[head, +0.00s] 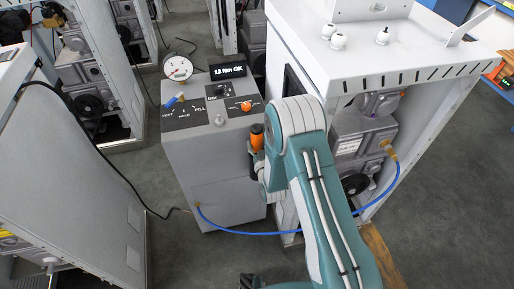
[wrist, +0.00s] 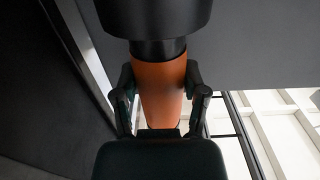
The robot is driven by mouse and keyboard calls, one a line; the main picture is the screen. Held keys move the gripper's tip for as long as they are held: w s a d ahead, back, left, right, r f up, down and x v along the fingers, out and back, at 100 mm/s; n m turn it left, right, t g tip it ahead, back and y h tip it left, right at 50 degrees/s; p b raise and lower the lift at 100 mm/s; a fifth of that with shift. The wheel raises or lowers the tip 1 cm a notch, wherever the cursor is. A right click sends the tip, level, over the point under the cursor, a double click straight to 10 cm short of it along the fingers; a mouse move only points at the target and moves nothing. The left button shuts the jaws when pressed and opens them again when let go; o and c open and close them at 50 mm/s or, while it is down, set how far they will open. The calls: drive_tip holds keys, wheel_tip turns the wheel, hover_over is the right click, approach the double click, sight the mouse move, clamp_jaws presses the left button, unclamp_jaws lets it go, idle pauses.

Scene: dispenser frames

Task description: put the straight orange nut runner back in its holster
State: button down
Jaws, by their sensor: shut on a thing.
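The orange nut runner (head: 257,138) shows in the head view at the right side of the grey dispenser cabinet, roughly upright, with a dark top end. In the wrist view its orange body (wrist: 158,82) stands between the two dark fingers of my gripper (wrist: 161,97), which is shut on it. A wide black cylinder (wrist: 155,18) lies beyond the orange body; I cannot tell whether it is part of the tool or the holster. I cannot make out the holster clearly.
The grey cabinet (head: 215,170) carries a round gauge (head: 178,67), a display (head: 228,71) reading about "12 Nm OK", and knobs. A blue hose (head: 262,233) loops from it, passing my arm, to the white-topped machine (head: 395,60) at right.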

wheel_tip(320, 180, down, 2)
drive_tip(key=shift+c, duration=0.6)
unclamp_jaws()
drive_tip(key=shift+s, duration=0.1)
drive_tip(key=v, duration=1.2)
